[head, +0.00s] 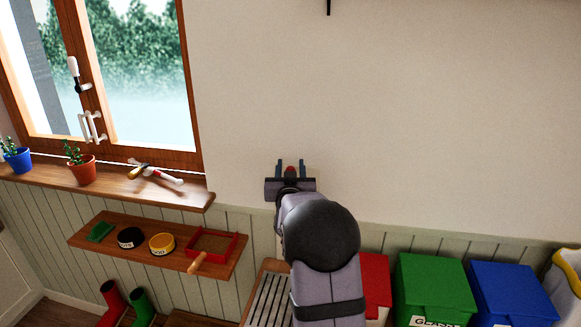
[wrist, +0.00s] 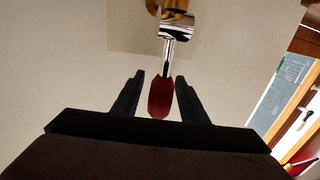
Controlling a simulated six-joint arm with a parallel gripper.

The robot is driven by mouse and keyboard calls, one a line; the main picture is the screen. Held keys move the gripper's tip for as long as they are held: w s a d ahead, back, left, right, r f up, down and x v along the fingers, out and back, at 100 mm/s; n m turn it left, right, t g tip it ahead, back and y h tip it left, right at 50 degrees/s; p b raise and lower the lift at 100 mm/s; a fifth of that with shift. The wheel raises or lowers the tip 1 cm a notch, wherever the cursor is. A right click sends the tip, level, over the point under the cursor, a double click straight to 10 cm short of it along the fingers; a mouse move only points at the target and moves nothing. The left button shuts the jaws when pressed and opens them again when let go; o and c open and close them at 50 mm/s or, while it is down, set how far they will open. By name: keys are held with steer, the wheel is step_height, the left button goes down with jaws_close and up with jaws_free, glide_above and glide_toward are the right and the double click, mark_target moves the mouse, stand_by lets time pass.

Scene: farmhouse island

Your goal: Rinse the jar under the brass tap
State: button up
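My gripper (head: 290,165) is raised in front of the bare wall, with its fingers pointing up in the head view. In the wrist view its two dark fingers (wrist: 159,78) stand apart on either side of a red grip (wrist: 160,97). A narrow gap shows on each side of the grip, so the fingers look open around it. The red grip is on a shiny metal stem (wrist: 167,52) that joins a brass-coloured fitting (wrist: 178,6), cut off by the top edge. The red grip also shows between the fingers in the head view (head: 290,170). I see no jar in either view.
A slatted rack (head: 268,300) lies below my arm. Red (head: 375,275), green (head: 432,285) and blue (head: 510,290) bins stand at the right. A shelf (head: 85,240) with small items and a windowsill (head: 110,188) with pots are at the left.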

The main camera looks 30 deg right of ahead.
jaws_close()
steer(key=shift+f, duration=0.1)
steer(key=shift+f+b, duration=0.1)
steer(key=shift+b, duration=0.5)
steer(key=shift+s+a+b, duration=0.15)
steer(key=shift+a+b, duration=0.05)
steer(key=shift+b, duration=1.05)
steer(key=b, duration=0.2)
steer(key=t+h+b, duration=0.1)
steer(key=b, duration=0.1)
steer(key=shift+s+a+b, duration=0.3)
steer(key=shift+b, duration=0.05)
steer(key=shift+s+a+r+n+t+b, duration=0.15)
steer(key=shift+r+n+t+b, duration=0.2)
steer(key=shift+r+b, duration=0.2)
jaws_free()
